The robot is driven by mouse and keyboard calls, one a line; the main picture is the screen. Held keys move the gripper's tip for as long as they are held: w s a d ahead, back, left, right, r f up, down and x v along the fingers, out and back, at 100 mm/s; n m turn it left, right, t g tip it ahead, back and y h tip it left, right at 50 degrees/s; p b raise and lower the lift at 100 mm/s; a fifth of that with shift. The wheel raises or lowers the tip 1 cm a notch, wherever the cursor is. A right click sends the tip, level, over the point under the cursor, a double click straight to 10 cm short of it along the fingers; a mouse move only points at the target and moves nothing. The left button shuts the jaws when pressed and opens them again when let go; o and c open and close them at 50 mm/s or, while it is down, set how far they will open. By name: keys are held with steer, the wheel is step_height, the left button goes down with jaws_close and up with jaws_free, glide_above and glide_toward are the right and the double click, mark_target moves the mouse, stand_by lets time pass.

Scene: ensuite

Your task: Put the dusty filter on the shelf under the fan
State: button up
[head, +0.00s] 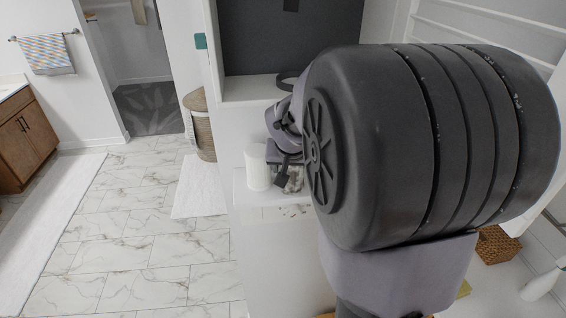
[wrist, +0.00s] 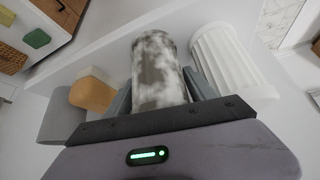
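The dusty filter is a mottled grey and white cylinder. In the wrist view the dusty filter (wrist: 160,65) stands between the two fingers of my gripper (wrist: 160,92). In the head view, part of the dusty filter (head: 295,181) shows beside my gripper (head: 283,172), above a white ledge (head: 250,196). A clean white pleated filter (wrist: 225,55) stands just right of it, apart; it also shows in the head view (head: 257,168). The fan and its shelf are not identifiable.
A tan block (wrist: 92,92) and a grey rounded object (wrist: 62,115) lie left of my gripper. Green and yellow pads (wrist: 37,39) are at upper left. Grey debris (head: 297,210) lies on the ledge.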

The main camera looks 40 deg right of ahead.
steer(key=shift+s+a+r, duration=0.1)
steer(key=shift+r, duration=0.05)
steer(key=p+v, duration=0.1)
steer(key=v, duration=1.1)
steer(key=s+a+f+n+y, duration=0.1)
steer(key=s+a+y, duration=0.1)
steer(key=s+a, duration=0.5)
steer(key=s+a+f+n+t+y, duration=0.1)
steer(key=s+a+f+n+y, duration=0.1)
steer(key=a, duration=0.8)
steer(key=s+a+f+n+y, duration=0.1)
steer(key=s+a+y, duration=0.3)
steer(key=a, duration=0.5)
step_height(320, 180, down, 27)
steer(key=h+b, duration=0.1)
steer(key=b, duration=2.5)
